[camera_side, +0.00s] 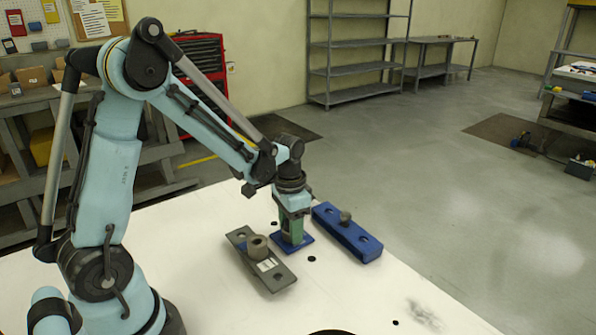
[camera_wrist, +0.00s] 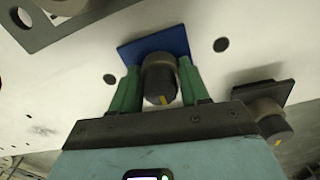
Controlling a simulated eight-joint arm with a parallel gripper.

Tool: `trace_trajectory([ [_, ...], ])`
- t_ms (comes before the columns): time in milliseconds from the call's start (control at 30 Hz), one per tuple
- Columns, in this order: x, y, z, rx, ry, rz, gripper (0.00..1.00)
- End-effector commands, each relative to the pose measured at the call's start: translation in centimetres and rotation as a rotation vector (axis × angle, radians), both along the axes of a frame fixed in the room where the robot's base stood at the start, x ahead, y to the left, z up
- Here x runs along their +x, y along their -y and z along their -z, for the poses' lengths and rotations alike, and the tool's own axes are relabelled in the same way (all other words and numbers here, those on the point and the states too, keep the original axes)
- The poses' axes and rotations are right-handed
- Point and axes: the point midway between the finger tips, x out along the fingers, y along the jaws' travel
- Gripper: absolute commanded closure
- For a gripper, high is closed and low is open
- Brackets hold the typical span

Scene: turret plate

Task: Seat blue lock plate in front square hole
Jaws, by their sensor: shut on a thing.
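The blue lock plate (camera_side: 301,245) is a flat square plate at or just above the white table, directly under my gripper (camera_side: 291,234). In the wrist view, the blue lock plate (camera_wrist: 150,43) has a dark round knob with a yellow mark (camera_wrist: 160,83). The green fingers of my gripper (camera_wrist: 160,78) are closed on either side of this knob. The grey turret plate (camera_side: 276,281) lies just left of the gripper, with a round boss and openings toward its ends. Part of the turret plate (camera_wrist: 72,14) shows at the wrist view's upper left.
A long blue block (camera_side: 360,245) with round recesses and a grey knob lies right of the gripper. A dark plate with a knob (camera_wrist: 262,92) shows at right in the wrist view. The white table (camera_side: 215,300) has small dark spots and is clear toward the front.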

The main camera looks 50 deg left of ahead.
Motion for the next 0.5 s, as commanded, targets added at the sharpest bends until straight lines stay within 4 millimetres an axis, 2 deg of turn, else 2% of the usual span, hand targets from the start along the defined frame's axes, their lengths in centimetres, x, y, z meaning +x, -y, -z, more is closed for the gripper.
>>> trace_trajectory([
  [267,0.00,0.00,0.00,0.000,0.000,0.000,0.96],
  [300,0.00,0.00,0.00,0.000,0.000,0.000,0.53],
  [500,-0.01,0.00,0.00,0.000,0.000,0.000,0.25],
])
